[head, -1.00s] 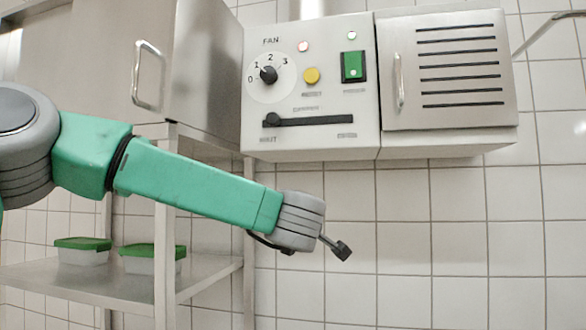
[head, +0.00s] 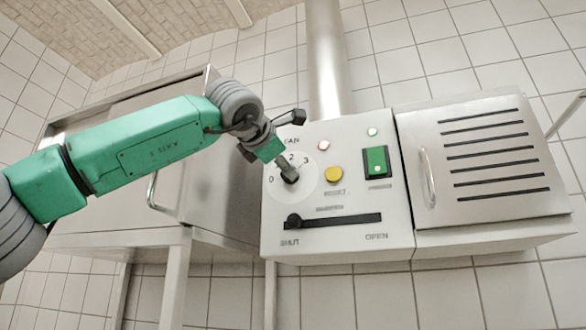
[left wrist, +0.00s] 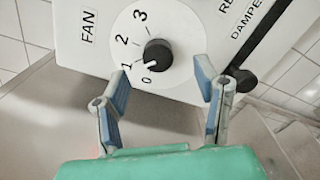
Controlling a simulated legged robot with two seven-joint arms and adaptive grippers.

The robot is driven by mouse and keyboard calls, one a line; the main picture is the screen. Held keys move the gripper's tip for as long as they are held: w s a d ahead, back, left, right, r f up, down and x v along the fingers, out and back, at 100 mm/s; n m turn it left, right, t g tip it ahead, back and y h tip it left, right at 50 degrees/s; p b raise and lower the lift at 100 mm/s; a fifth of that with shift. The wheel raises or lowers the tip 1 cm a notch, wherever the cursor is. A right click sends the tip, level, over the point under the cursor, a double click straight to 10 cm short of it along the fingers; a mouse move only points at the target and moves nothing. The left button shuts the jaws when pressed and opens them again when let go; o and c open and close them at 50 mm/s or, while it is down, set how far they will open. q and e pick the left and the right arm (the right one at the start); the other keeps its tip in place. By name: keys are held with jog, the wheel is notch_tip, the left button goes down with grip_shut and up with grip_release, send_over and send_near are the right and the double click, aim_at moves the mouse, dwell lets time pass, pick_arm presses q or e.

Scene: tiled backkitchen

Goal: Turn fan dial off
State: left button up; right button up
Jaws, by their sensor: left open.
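The fan dial is a round black knob (head: 290,176) on a white scale marked 0 to 3, at the upper left of a white control panel. My left gripper (left wrist: 164,82) is open, with blue-padded fingers to either side below the knob, apart and empty. In the head view my left gripper (head: 281,162) is at the dial and partly covers the scale and the FAN label; contact cannot be told. My right gripper is not in view.
The panel also holds a yellow button (head: 334,174), a green switch (head: 376,161) and a black damper slider (head: 293,221) set at SHUT. A slatted metal door (head: 484,160) is to the right. A steel cabinet (head: 205,190) is behind my arm. A pipe (head: 324,60) rises above.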

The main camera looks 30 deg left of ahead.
aim_at(289, 180)
pick_arm(q)
jog(key=w+a, duration=0.1)
jog(key=w, duration=0.1)
jog(key=w+a+p, duration=0.1)
jog(key=w, duration=0.1)
jog(key=w+a, duration=0.1)
jog(key=w, duration=0.1)
jog(key=shift+f+p, duration=0.15)
jog(key=shift+p, duration=0.25)
jog(key=shift+d, duration=0.35)
jog(key=shift+c, duration=0.4)
jog(key=shift+d, duration=0.1)
jog(key=c, duration=0.6)
jog(key=shift+w, duration=0.1)
jog(key=c, duration=0.5)
